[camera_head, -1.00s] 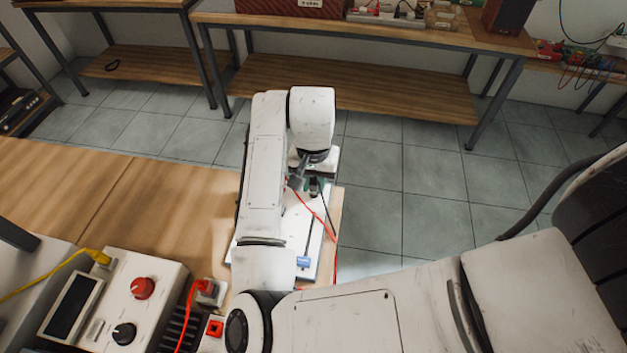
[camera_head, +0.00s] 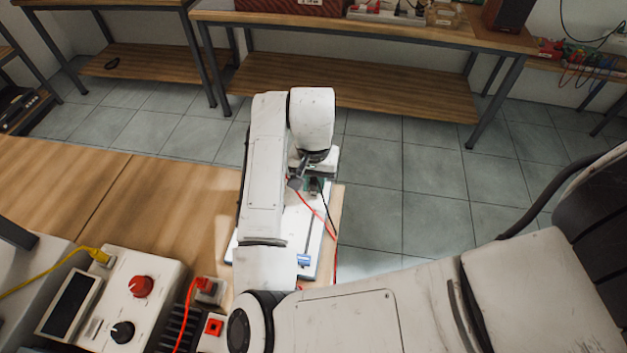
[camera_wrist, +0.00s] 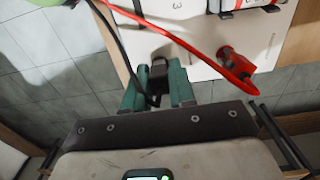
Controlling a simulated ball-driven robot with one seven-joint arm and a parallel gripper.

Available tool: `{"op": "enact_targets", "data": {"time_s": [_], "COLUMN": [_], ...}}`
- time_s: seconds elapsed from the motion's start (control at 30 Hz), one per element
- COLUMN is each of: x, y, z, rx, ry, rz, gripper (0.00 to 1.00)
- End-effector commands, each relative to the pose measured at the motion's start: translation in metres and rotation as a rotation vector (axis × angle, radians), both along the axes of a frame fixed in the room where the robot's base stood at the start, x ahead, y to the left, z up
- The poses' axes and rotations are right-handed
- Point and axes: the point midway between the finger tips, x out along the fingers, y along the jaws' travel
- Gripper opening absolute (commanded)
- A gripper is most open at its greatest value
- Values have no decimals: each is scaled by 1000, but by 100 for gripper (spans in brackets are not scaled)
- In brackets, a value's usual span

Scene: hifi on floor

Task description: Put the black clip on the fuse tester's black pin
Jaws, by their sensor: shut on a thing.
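The fuse tester is a white board (camera_head: 317,235) near the bench's right edge, under my arm. It fills the upper part of the wrist view (camera_wrist: 190,60). My gripper (camera_wrist: 158,97) has green fingers, shut on the black clip (camera_wrist: 158,72) at the board's near edge. A black lead runs from the clip toward the upper left. A red clip (camera_wrist: 236,63) with a red lead sits at the board's edge, to the right of my gripper. I cannot make out the black pin, so I cannot tell whether the black clip touches it. In the head view my gripper (camera_head: 314,187) is partly hidden by my wrist.
The red lead (camera_wrist: 180,40) crosses above the board close to the black lead. A grey instrument box (camera_head: 125,300) with red and black knobs stands at the lower left. The wooden bench (camera_head: 150,205) is clear in the middle. Floor lies beyond its right edge.

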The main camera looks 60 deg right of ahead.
Motion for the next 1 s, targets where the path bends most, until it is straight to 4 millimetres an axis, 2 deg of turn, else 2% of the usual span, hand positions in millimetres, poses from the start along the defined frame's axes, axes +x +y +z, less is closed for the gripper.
{"op": "enact_targets", "data": {"time_s": [0.07,0.1,0.4,0.73,0.87,1.0], "x": [0,0,0,0,1,1], "y": [0,0,0,0,0,-1], "z": [0,0,0,6,23,50], "rx": [0,0,0,-1,-1,-1], "ry": [0,0,0,0,-4,-4], "rz": [0,0,0,0,-2,-3], "gripper": [3,27,55,55,55,55]}}
